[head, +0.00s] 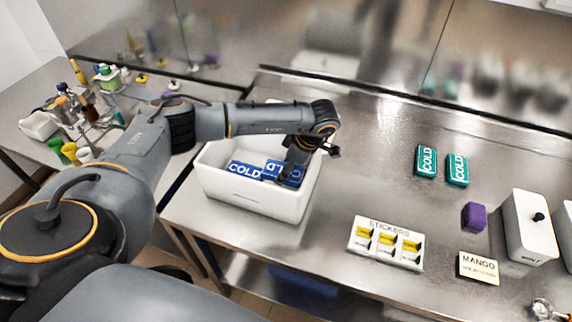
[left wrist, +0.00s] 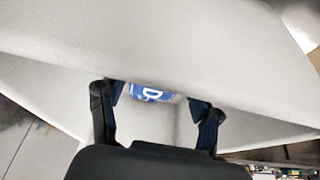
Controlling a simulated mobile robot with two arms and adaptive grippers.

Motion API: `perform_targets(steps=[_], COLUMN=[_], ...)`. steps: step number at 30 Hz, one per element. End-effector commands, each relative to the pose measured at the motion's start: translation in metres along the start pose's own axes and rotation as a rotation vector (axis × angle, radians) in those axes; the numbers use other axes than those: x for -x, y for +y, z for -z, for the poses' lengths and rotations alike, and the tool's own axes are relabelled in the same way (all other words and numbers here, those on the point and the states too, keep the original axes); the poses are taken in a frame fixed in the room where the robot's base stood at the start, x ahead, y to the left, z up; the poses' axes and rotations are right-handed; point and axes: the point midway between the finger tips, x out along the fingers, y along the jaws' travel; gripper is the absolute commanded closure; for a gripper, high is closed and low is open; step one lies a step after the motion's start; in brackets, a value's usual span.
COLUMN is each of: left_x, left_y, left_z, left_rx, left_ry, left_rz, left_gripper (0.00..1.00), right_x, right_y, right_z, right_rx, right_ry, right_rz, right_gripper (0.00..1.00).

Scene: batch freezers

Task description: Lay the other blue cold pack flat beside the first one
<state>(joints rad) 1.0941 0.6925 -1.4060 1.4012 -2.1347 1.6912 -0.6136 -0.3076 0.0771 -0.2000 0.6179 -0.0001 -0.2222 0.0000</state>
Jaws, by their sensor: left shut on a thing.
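Two blue cold packs with white lettering are in the white bin (head: 250,204). One cold pack (head: 243,170) lies at the bin's left, its word COLD readable. The other cold pack (head: 291,178) is at the right, partly hidden by my left gripper (head: 297,158). My left gripper reaches down into the bin and is shut on this right pack. In the left wrist view, a blue pack (left wrist: 150,93) shows between the two fingers, with the bin's pale wall around it. Whether the held pack touches the bin floor I cannot tell. My right gripper is not in view.
Two teal cold packs (head: 426,161) lie on the steel counter to the right. A STICKERS tray (head: 386,243), a MANGO card (head: 478,268), a purple block (head: 474,217) and a white lidded box (head: 527,228) stand nearer the front. The counter between bin and teal packs is clear.

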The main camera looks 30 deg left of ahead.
Motion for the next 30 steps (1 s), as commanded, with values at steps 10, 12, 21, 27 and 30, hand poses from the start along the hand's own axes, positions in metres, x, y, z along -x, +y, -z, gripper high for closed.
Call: perform_targets(steps=[10, 12, 21, 27, 30], left_x=[-0.034, -0.038, -0.046, -0.046, -0.046], left_y=[0.000, 0.000, 0.000, 0.000, 0.000], left_z=[-0.015, -0.016, -0.019, -0.020, -0.020], left_rx=[0.000, 0.000, 0.000, -0.001, -0.001], left_ry=[-0.001, -0.001, 0.000, 0.000, 0.000], left_rz=[0.000, 0.000, 0.000, 0.000, 0.000], left_gripper=[0.80, 0.80, 0.80, 0.80, 0.26], right_x=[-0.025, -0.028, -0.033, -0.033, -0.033], right_y=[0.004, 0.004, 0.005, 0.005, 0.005], right_z=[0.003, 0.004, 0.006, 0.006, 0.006], right_rx=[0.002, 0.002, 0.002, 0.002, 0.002], right_ry=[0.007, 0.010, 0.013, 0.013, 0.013], right_rz=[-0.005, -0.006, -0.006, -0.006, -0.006], right_gripper=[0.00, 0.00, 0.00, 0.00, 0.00])
